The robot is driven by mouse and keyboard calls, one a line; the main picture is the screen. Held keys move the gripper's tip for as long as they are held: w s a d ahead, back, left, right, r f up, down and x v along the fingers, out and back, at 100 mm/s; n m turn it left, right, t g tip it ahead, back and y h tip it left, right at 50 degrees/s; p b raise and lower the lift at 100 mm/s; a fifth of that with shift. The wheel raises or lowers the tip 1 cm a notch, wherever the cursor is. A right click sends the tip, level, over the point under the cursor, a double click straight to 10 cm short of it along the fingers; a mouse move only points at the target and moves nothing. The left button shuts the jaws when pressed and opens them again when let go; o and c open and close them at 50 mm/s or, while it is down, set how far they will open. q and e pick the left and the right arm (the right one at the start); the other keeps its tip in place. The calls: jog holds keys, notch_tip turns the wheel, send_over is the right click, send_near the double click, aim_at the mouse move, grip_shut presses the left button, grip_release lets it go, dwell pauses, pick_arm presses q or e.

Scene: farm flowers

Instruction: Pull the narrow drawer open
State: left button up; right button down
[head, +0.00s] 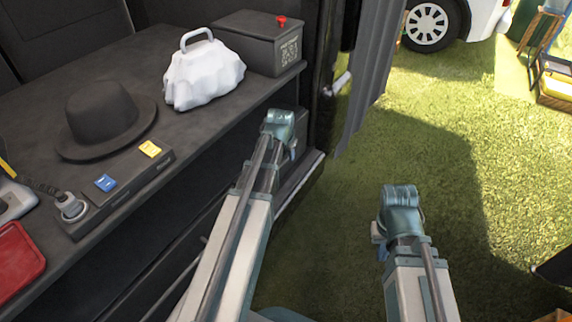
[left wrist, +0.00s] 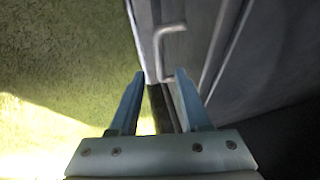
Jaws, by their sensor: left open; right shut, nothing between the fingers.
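In the left wrist view, a narrow grey drawer front (left wrist: 196,42) carries a pale bent bar handle (left wrist: 158,45). My left gripper (left wrist: 158,74) is open, its two blue fingers pointing toward the handle's lower end. The handle lies just beyond the fingertips, and nothing is between them. In the head view, my left gripper (head: 292,150) is down by the right end of the dark bench, mostly hidden by its own wrist. The drawer's handle cannot be made out there. My right gripper (head: 379,242) is shut and empty over the grass, its fingers mostly hidden.
The dark bench top (head: 130,185) holds a black hat (head: 103,115), a white bag (head: 203,75), a dark box (head: 262,45) and a red tray (head: 18,262). A grey curtain (head: 372,70) hangs beside the bench. Open grass (head: 455,150) lies to the right.

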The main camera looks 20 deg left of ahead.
aim_at(286, 158)
pick_arm(q)
jog(key=b+x, duration=0.2)
jog(key=x, duration=0.2)
jog(key=shift+f+b, duration=0.1)
jog(key=shift+b, duration=0.3)
grip_shut()
dwell(1.0)
